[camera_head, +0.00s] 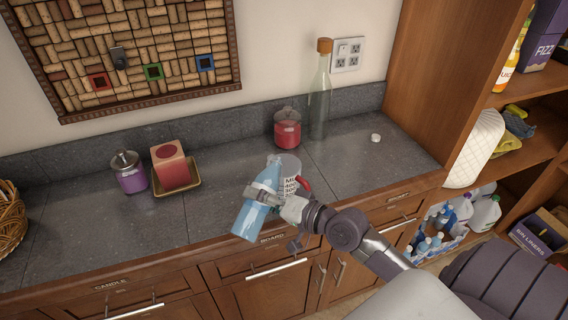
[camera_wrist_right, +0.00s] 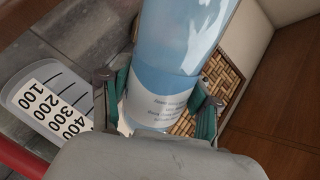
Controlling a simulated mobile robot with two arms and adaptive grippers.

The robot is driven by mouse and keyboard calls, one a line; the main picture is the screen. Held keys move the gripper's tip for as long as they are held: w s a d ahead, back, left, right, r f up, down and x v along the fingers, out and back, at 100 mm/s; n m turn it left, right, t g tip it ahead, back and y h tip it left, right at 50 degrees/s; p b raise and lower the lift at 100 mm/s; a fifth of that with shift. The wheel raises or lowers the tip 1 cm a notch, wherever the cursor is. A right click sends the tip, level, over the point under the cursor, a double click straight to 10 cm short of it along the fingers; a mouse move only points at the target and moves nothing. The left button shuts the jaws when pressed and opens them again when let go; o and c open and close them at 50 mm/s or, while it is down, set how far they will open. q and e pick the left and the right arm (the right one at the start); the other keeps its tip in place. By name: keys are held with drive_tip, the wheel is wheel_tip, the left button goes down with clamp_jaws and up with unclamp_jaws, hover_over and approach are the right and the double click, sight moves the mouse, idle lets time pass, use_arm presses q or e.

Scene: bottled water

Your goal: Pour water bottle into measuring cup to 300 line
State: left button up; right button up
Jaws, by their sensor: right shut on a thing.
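My right gripper (camera_head: 268,198) is shut on a blue water bottle (camera_head: 250,218) and holds it tilted above the front of the counter. The bottle's narrower top end points up and away. In the right wrist view the bottle (camera_wrist_right: 180,50) stands between the two fingers of the gripper (camera_wrist_right: 163,110). The measuring cup (camera_head: 289,166) is on the counter just behind and right of the bottle, partly hidden by the gripper. Its marks 100 to 400 show in the right wrist view (camera_wrist_right: 50,100). I see no water stream. My left gripper is not in view.
A red jar (camera_head: 287,132) and a tall corked glass bottle (camera_head: 319,100) stand behind the cup. A small white cap (camera_head: 375,138) lies to the right. A purple jar (camera_head: 129,175) and a red box (camera_head: 171,168) on a tray are at left. Counter between is clear.

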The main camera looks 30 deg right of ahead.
sight(263, 186)
drive_tip(key=shift+a+r+m+p, duration=0.15)
drive_tip(key=shift+r+m+p, duration=0.45)
drive_tip(key=shift+r, duration=0.1)
idle(0.4)
drive_tip(key=shift+w+d+r+m+g+y+p, duration=0.15)
drive_tip(key=shift+d+r+m+p, duration=0.1)
drive_tip(key=shift+r+m+p, duration=0.2)
drive_tip(key=shift+w+d+r+m+g+y+p, duration=0.15)
drive_tip(key=shift+d+r+m+p, duration=0.15)
drive_tip(key=shift+p, duration=0.25)
idle(1.0)
drive_tip(key=shift+s+a+m+y+p, duration=0.1)
drive_tip(key=shift+m+y+p, duration=0.2)
drive_tip(key=shift+m+p, duration=0.25)
idle(3.1)
drive_tip(key=shift+r+m, duration=0.3)
idle(1.0)
